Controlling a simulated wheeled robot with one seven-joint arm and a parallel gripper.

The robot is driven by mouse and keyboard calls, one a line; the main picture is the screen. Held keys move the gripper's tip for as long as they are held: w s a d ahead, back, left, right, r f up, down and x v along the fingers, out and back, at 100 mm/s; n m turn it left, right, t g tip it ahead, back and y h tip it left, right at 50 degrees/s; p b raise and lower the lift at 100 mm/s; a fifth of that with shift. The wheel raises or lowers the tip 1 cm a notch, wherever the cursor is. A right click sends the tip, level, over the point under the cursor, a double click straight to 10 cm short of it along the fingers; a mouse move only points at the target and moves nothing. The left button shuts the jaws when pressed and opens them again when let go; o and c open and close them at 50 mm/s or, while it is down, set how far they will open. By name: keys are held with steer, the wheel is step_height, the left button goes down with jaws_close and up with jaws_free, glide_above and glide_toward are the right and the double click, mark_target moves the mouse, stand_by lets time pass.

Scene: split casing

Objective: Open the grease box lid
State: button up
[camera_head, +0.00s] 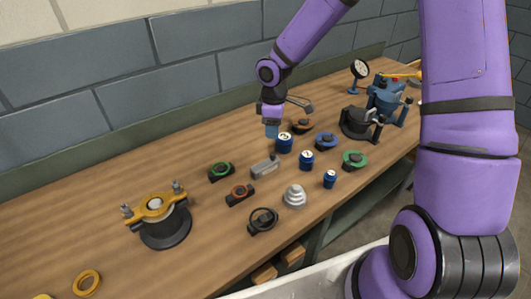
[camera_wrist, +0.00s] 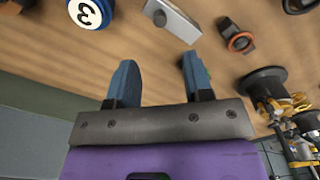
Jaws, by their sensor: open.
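A small light-grey box (camera_head: 264,166) with a dark knob at one end lies on the bench; I take it to be the grease box, and its top looks closed. In the wrist view the box (camera_wrist: 176,22) is at the top edge, partly cut off, beyond my fingertips. My gripper (camera_head: 272,131) hangs above the bench, behind the box in the head view. In the wrist view my gripper (camera_wrist: 158,66) has its two blue fingers apart with nothing between them. It does not touch the box.
Blue numbered cans (camera_head: 285,143) stand right of the box. Green-ringed (camera_head: 221,171) and orange-ringed (camera_head: 239,194) blocks lie left of it. A yellow-topped casing (camera_head: 160,215) stands farther left. A grey stepped cone (camera_head: 294,196) is in front. The wall is behind the bench (camera_head: 90,240).

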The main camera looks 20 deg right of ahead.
mark_target(272, 153)
step_height(272, 153, down, 10)
steer(key=shift+f, duration=0.1)
stand_by(0.4)
jaws_close()
